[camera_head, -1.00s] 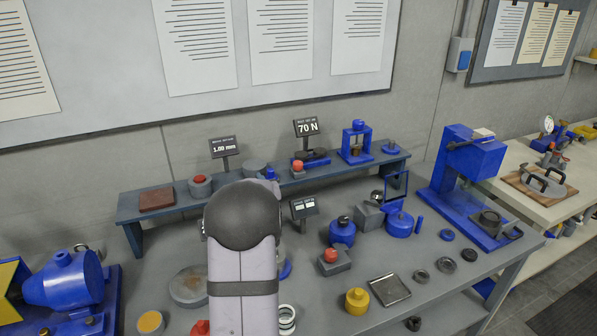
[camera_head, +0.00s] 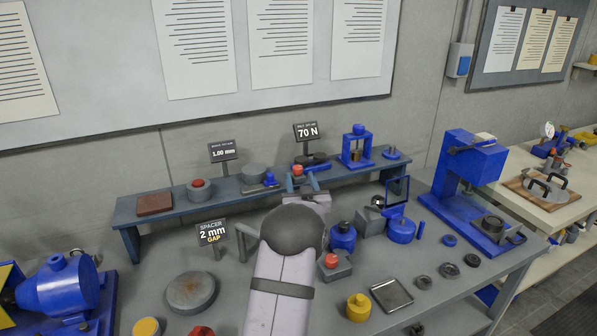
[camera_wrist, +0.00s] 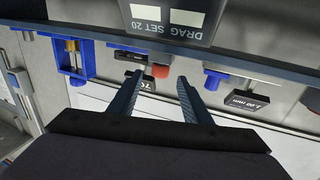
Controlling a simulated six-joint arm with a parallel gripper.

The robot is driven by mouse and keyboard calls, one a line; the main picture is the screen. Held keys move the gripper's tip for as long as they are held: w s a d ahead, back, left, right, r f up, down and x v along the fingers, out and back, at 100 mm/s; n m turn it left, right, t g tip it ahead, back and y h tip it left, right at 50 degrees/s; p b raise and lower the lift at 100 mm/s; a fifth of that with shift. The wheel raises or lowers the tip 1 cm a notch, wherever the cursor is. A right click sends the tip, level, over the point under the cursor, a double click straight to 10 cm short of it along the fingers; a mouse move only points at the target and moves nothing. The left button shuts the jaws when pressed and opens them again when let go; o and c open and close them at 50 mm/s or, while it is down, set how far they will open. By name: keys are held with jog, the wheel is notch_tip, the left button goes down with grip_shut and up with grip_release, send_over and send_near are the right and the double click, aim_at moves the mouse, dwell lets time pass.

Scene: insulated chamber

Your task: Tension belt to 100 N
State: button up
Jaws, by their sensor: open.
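The belt display (camera_head: 307,131) reads 70 N and stands at the back of the raised shelf. In front of it is the belt unit (camera_head: 318,161), a low blue base with dark round parts. A red knob (camera_head: 297,169) sits at its front left; it also shows in the wrist view (camera_wrist: 160,71). My gripper (camera_head: 301,181) is open and empty just in front of the knob. In the wrist view my open gripper (camera_wrist: 158,84) has its two fingers on either side of the knob in the picture. I cannot tell the remaining distance in depth.
The shelf (camera_head: 128,215) holds a 1.00 mm display (camera_head: 222,151) and a blue-framed press (camera_head: 357,146). A "DRAG SET" sign (camera_wrist: 170,22) is close in the wrist view. A spacer sign (camera_head: 212,233) and a red-topped block (camera_head: 334,264) stand on the bench near my arm.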

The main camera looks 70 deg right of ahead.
aim_at(298, 172)
jog(key=shift+p+x, duration=0.7)
jog(key=shift+x, duration=1.55)
jog(key=c, duration=1)
